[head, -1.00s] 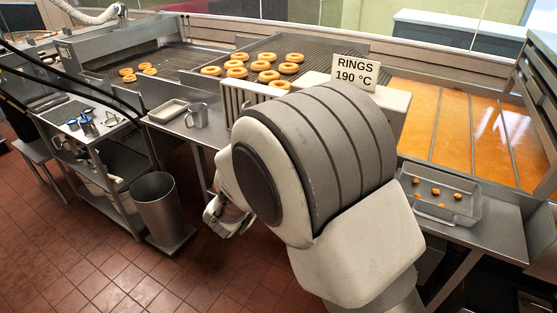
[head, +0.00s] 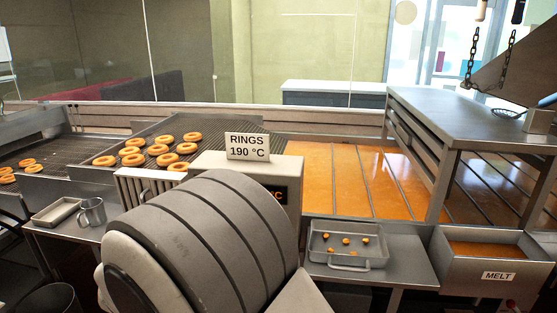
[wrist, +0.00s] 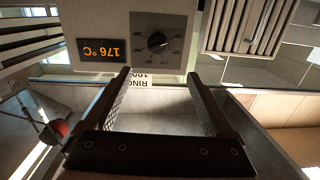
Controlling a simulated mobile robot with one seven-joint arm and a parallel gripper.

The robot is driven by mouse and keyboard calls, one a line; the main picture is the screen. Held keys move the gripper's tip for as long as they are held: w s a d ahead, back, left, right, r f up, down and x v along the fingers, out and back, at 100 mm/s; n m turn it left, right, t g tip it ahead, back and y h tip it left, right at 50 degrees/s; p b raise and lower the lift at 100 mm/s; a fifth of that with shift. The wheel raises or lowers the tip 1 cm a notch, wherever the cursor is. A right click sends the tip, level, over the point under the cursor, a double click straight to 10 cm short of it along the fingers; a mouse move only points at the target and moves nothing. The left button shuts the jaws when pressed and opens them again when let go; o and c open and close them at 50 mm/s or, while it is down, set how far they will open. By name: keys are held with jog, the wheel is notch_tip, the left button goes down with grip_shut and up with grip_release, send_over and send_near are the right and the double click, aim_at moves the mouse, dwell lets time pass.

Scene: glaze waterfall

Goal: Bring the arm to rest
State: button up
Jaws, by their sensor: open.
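My gripper (wrist: 159,75) shows in the wrist view with its two dark fingers spread wide apart. Nothing is between them. Past the fingertips is a control panel, upside down in that view, with a round dial (wrist: 157,42) and a display (wrist: 101,50) reading 176 °C. I cannot tell how far off the panel is. In the head view my arm fills the lower left foreground, and the gripper itself is hidden or out of frame.

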jog(key=w+d+r+n+g+y, duration=0.25)
jog(key=d+r+g+y, duration=0.3)
jog(key=d+r, duration=0.65)
jog(key=s+d+f+m+g+h, duration=0.1)
jog(key=s+d+f+g+h, duration=0.1)
jog(key=s+d, duration=0.9)
jog(key=s+d+f+m+g+h, duration=0.1)
jog(key=s+d+f+g+h, duration=0.2)
jog(key=s+d, duration=0.9)
jog(key=d+f+g, duration=0.1)
jog(key=d, duration=0.2)
jog(key=shift+d+f, duration=0.2)
jog(key=shift+f, duration=0.05)
jog(key=shift+g, duration=0.25)
